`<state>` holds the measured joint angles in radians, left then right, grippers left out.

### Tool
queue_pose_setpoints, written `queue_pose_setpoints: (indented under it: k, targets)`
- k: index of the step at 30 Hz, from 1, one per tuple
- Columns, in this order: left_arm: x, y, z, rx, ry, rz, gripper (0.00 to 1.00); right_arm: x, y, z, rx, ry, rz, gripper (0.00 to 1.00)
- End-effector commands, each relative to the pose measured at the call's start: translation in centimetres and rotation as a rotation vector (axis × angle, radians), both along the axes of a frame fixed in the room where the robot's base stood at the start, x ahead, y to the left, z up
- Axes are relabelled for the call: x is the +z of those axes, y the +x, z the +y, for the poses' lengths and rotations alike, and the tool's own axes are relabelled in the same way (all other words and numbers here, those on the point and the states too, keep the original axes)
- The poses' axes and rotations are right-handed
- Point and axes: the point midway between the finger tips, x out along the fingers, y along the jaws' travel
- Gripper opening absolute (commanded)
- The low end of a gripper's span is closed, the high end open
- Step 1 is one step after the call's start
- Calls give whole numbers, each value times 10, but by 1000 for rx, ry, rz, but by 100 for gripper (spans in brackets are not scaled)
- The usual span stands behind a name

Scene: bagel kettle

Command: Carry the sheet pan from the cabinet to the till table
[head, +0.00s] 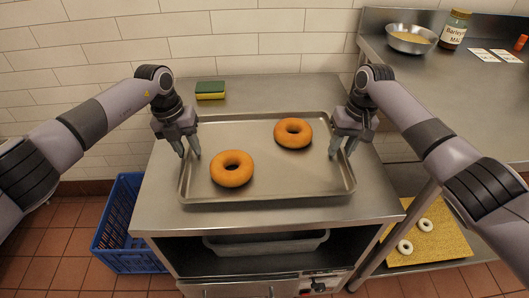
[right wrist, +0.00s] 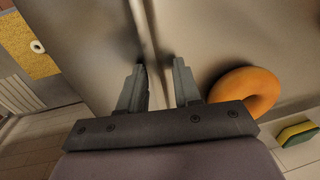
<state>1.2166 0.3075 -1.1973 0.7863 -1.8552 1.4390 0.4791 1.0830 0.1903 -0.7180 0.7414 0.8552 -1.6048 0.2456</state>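The sheet pan (head: 292,172) lies flat on the steel cabinet top (head: 160,205) and holds two browned bagels, one left of centre (head: 231,169) and one towards the back right (head: 293,133). My left gripper (head: 189,150) is at the pan's left rim, fingers apart, pointing down. My right gripper (head: 342,150) is at the right rim. In the right wrist view my right gripper (right wrist: 160,88) is open, with a finger on each side of the rim and gaps showing. Whether the left fingers touch the rim cannot be told.
A steel table (head: 460,95) at the right bears a metal bowl (head: 411,38), a malt jar (head: 455,29) and cards. A sponge (head: 210,90) lies behind the pan. A blue crate (head: 125,230) stands on the floor at left. Pale rings lie on a lower yellow board (head: 440,245).

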Motion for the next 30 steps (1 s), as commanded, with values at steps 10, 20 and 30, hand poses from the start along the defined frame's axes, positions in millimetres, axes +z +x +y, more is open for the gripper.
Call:
queue_pose_setpoints:
  k: [10,20,30]
  targets:
    - [1,0,-3,-2,-5,-2,0,1,0,3,2,5,0,0]
    - [2,0,-6,-4,-12,-2,0,2,0,5,4,9,-1,0]
    - [3,1,-7,-4,-14,-6,0,2,0,6,3,10,-4,0]
